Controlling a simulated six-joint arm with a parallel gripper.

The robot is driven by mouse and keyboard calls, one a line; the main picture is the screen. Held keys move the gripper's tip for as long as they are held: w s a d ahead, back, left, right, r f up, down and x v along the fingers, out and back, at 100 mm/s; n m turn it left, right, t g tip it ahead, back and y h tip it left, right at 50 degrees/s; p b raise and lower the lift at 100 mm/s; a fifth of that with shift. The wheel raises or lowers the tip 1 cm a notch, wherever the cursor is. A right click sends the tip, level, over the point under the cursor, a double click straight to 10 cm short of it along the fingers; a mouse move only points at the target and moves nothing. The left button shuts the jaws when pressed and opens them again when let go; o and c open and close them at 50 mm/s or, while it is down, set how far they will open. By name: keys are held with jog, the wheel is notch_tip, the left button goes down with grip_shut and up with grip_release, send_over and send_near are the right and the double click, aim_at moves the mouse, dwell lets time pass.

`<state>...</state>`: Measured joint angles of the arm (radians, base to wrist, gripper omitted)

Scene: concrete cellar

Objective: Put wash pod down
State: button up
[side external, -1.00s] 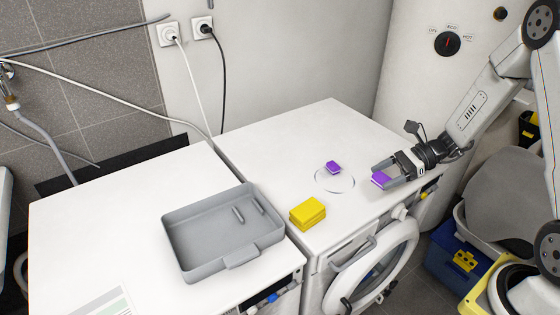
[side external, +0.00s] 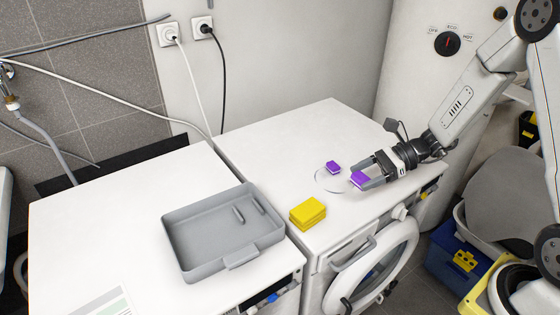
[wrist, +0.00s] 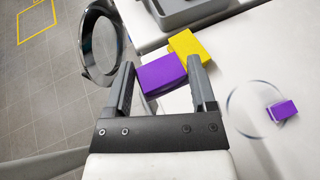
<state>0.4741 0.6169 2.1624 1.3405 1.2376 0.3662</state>
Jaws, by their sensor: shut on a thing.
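My gripper (side external: 368,180) is shut on a purple wash pod (side external: 359,179) above the right white machine top, close to the right edge of a thin ring outline. In the wrist view the held wash pod (wrist: 161,74) sits between the fingertips of my gripper (wrist: 162,85). A second, smaller-looking purple pod (side external: 333,167) rests at the ring's far edge; it also shows in the wrist view (wrist: 282,110). The ring (side external: 318,184) is drawn on or lies flat on the white top (side external: 270,160). I cannot tell the exact gap under the held pod.
A yellow block (side external: 308,213) stands near the machine's front left edge. A grey tray (side external: 190,232) with two small grey bars is on the left machine. The round washer door (side external: 385,265) hangs open in front. The back of the right top is clear.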

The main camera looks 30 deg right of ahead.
jog(key=s+a+r, duration=0.2)
jog(key=a, duration=0.8)
jog(key=s+a+r, duration=0.2)
jog(key=a+r, duration=0.1)
jog(key=a, duration=0.7)
jog(key=w+a+f, duration=0.3)
jog(key=w+f, duration=0.1)
jog(key=w, duration=0.4)
jog(key=shift+w+a+f, duration=0.2)
jog(key=shift+a, duration=0.15)
jog(key=shift+w+a+f, duration=0.25)
jog(key=shift+w+f, duration=0.4)
jog(key=shift+f, duration=0.2)
jog(key=shift+w+a+f, duration=0.3)
jog(key=shift+w+f, duration=0.35)
jog(key=shift+f, duration=0.15)
jog(key=shift+w+a+f, duration=0.25)
jog(key=shift+w+f, duration=0.4)
jog(key=shift+f, duration=0.2)
jog(key=shift+f, duration=0.15)
jog(key=shift+w+a+f, duration=0.1)
jog(key=shift+w+f, duration=0.1)
jog(key=shift+f, duration=1.5)
